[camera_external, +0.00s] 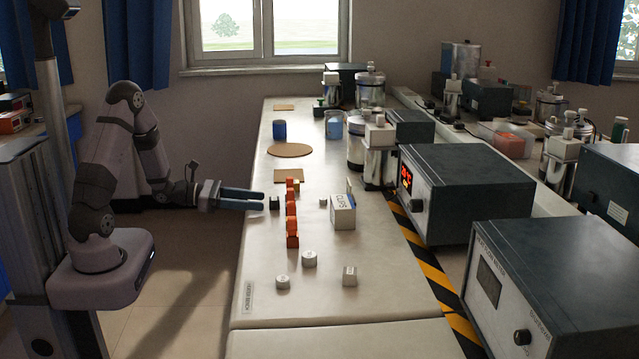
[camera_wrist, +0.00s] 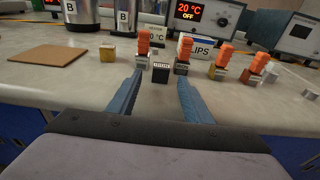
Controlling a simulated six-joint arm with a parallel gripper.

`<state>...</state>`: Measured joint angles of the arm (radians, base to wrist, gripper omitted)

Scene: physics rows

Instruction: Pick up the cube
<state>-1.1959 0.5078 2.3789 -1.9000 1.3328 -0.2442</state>
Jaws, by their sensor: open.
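A small dark cube (camera_external: 274,203) sits on the bench near its left edge, just beyond my fingertips. In the wrist view the dark cube (camera_wrist: 161,73) shows a pale top edge and lies ahead, in line with the gap between the fingers. My gripper (camera_external: 262,200) reaches in over the bench edge from the left, low and roughly level. Its two blue fingers are apart with nothing held between them, as the wrist view of my gripper (camera_wrist: 160,80) also shows. I cannot tell whether the fingertips overlap the cube's near side.
A row of orange-topped pieces (camera_external: 292,225) stands just behind the cube. A small yellowish block (camera_wrist: 109,52) and a brown square mat (camera_wrist: 75,53) lie to the left in the wrist view. A white CLIPS box (camera_external: 343,212) stands farther back. Three metal weights (camera_external: 309,259) stand nearer the camera.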

